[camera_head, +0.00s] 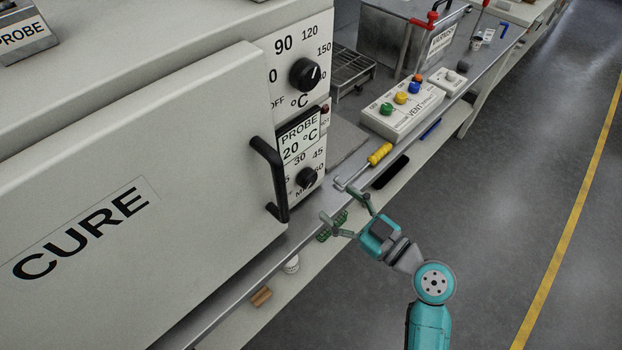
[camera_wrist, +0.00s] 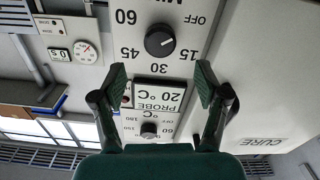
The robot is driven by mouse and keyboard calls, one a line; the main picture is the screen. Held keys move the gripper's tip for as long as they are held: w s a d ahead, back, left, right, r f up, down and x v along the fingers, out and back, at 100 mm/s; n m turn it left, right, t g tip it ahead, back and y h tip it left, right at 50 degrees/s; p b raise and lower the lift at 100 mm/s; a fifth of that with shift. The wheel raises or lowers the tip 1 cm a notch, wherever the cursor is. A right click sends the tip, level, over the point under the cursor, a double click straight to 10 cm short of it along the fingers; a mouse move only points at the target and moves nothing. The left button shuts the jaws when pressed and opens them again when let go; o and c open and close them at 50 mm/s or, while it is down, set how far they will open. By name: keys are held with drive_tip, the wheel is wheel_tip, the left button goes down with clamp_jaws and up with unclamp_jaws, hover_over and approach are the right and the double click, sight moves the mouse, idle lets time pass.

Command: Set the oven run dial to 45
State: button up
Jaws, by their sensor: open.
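The run dial is a round black knob (camera_head: 307,178) low on the oven's control panel, marked 30, 45 and 60 in the head view. The same run dial (camera_wrist: 160,40) shows upside down in the wrist view, ringed by OFF, 15, 30, 45 and 60. Its white pointer mark is too small to read surely. My gripper (camera_head: 338,203) is open and empty, in front of the panel and apart from the dial. In the wrist view my gripper (camera_wrist: 161,78) has its fingers spread wide, with the dial above and between them in the picture.
A black temperature dial (camera_head: 305,74) and a PROBE display (camera_head: 299,138) reading 20 °C sit above the run dial. The CURE door's black handle (camera_head: 270,180) juts out left of it. A yellow-handled tool (camera_head: 379,154) and a vent button box (camera_head: 402,108) lie to the right.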

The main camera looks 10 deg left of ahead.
sight(312, 183)
drive_tip(key=x, duration=0.8)
drive_tip(key=shift+w+a, duration=0.2)
drive_tip(key=shift+a, duration=0.05)
drive_tip(key=c, duration=1.2)
